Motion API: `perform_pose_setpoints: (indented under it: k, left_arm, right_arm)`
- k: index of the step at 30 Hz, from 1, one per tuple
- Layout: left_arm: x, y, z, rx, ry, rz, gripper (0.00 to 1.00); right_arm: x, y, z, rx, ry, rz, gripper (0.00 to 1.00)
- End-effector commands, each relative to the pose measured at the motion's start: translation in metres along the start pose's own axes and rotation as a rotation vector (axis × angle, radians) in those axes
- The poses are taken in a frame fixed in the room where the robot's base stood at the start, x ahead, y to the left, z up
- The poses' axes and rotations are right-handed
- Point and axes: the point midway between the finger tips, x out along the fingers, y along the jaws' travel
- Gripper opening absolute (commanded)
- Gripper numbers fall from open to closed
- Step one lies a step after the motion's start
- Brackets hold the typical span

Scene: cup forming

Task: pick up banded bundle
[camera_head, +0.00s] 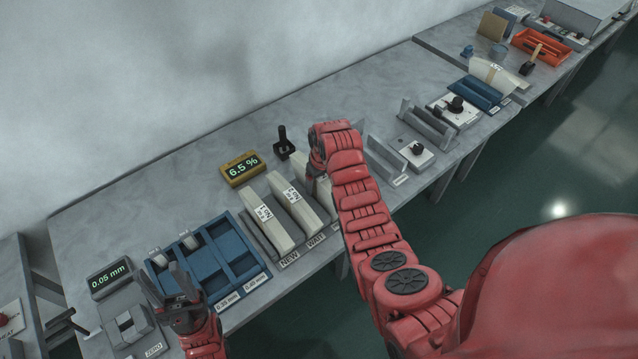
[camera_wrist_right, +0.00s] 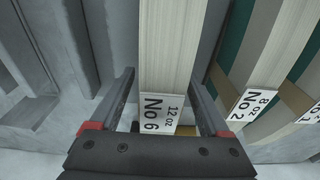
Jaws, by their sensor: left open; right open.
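Pale paper bundles stand side by side in a grey rack. The rightmost bundle (camera_head: 325,192) is partly hidden by my right arm. In the right wrist view, a bundle (camera_wrist_right: 172,45) labelled "12 oz No 6" lies between the spread fingers of my right gripper (camera_wrist_right: 158,105). Each finger is beside it, with some gap visible. In the head view the right gripper (camera_head: 316,172) is over the rack. A brown-banded "8 oz No 2" bundle (camera_wrist_right: 262,60) stands beside it. My left gripper (camera_head: 168,288) is open and empty near the blue tray.
The blue compartment tray (camera_head: 244,262), a 0.05 mm gauge (camera_head: 110,278) and a yellow 6.5 % display (camera_head: 242,168) are on the bench. A black-handled stand (camera_head: 284,145) is behind the rack. A grey fixture (camera_head: 386,160) stands right of my right arm.

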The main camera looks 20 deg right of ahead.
Motion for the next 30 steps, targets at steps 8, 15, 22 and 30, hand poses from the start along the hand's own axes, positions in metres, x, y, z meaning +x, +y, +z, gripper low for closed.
perform_pose_setpoints:
  k: [8, 15, 22, 30]
  left_arm:
    - [0.005, 0.000, -0.001, 0.000, 0.000, 0.000, 0.50]
    - [0.005, 0.000, -0.001, 0.000, -0.001, 0.000, 0.50]
    - [0.005, 0.000, -0.001, 0.000, 0.000, 0.000, 0.50]
    - [0.005, 0.000, -0.001, 0.000, 0.000, 0.000, 0.50]
  right_arm:
    - [0.014, 0.000, 0.001, 0.000, -0.002, 0.000, 0.80]
    - [0.014, 0.000, 0.001, 0.000, -0.001, 0.000, 0.66]
    - [0.014, 0.000, 0.001, 0.000, -0.001, 0.000, 0.24]
    - [0.014, 0.000, 0.001, 0.000, -0.001, 0.000, 0.00]
